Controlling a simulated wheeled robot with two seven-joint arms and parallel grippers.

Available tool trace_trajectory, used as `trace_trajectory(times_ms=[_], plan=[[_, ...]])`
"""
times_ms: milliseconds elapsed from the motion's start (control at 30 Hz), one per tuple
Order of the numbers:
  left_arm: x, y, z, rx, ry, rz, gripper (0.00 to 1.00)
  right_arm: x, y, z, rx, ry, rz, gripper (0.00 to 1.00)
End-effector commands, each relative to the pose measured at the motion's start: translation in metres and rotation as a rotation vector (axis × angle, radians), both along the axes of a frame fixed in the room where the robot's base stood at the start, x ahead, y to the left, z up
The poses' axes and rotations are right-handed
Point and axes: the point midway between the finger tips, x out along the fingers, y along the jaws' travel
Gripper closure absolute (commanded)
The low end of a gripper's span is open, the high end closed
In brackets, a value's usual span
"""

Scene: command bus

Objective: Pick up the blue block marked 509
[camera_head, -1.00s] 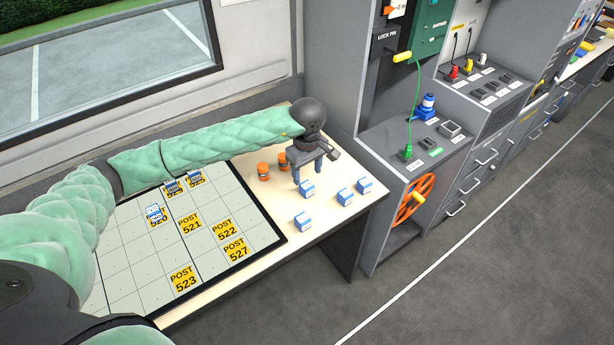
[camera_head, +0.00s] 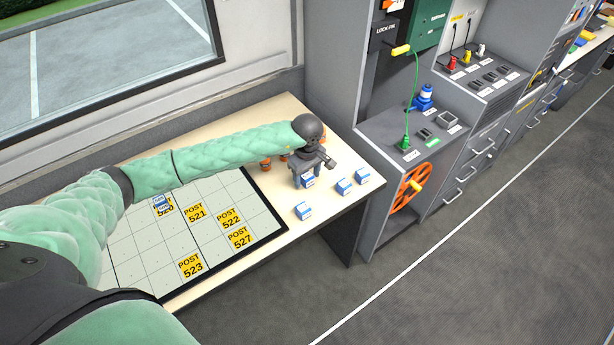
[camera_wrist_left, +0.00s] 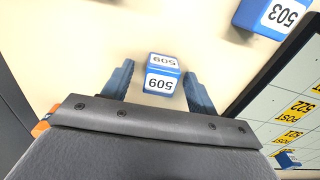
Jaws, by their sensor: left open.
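The blue block marked 509 (camera_wrist_left: 162,76) sits on the cream table, its white number labels upside down in the left wrist view. It lies between the two fingers of my left gripper (camera_wrist_left: 158,84), with a gap on each side. In the head view, my left gripper (camera_head: 307,178) is over the table's right part, pointing down, with the 509 block (camera_head: 308,182) showing at its fingers. The left gripper is open. My right gripper is not in view.
The block marked 503 (camera_wrist_left: 272,16) and other blue-white blocks (camera_head: 344,186) stand nearby. A white grid board (camera_head: 150,262) with yellow POST labels lies left. Orange pieces (camera_head: 266,163) stand behind the gripper. Grey cabinets (camera_head: 385,150) rise at the table's right.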

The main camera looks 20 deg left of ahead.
Motion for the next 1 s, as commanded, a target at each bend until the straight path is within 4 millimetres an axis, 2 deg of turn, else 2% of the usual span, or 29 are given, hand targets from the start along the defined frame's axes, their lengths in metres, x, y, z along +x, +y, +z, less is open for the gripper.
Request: trace_trajectory(times_ms=[367, 600, 1000], plan=[[-0.0001, 0.0001, -0.0051, -0.001, -0.001, 0.0, 0.42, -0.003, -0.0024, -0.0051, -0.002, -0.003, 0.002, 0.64], [-0.0001, 0.0001, -0.005, -0.001, -0.001, 0.0, 0.89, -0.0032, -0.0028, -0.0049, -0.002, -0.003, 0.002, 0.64], [0.0005, 0.0001, -0.0019, 0.0, -0.002, 0.0, 0.9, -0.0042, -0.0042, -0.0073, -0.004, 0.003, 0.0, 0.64]])
